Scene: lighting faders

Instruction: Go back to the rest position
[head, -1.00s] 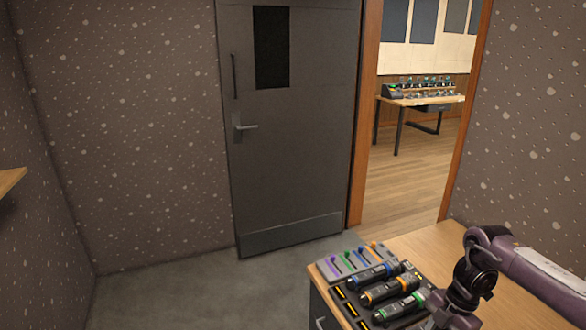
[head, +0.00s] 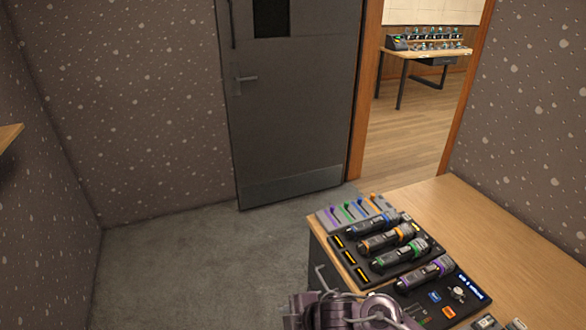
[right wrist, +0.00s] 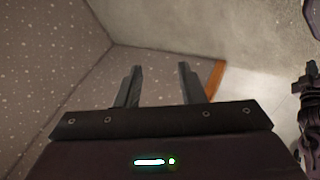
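The desk (head: 500,225) stands at the lower right of the head view. On it lies a black console (head: 365,262) with several dark cylinders with coloured bands, among them blue, orange, green and purple. A grey fader strip (head: 328,222) with coloured sliders sits at its far end. One of my arms shows at the bottom edge of the head view, with no fingers visible there. My right gripper (right wrist: 158,74) shows in the right wrist view, its two fingers apart with nothing between them. My left gripper is not identifiable in either view.
A grey door (head: 295,115) stands beside an open doorway with a wooden frame (head: 366,90). Another table (head: 425,51) with equipment is in the room beyond. A shelf edge (head: 9,138) juts from the left wall. The grey floor (head: 200,260) left of the desk is clear.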

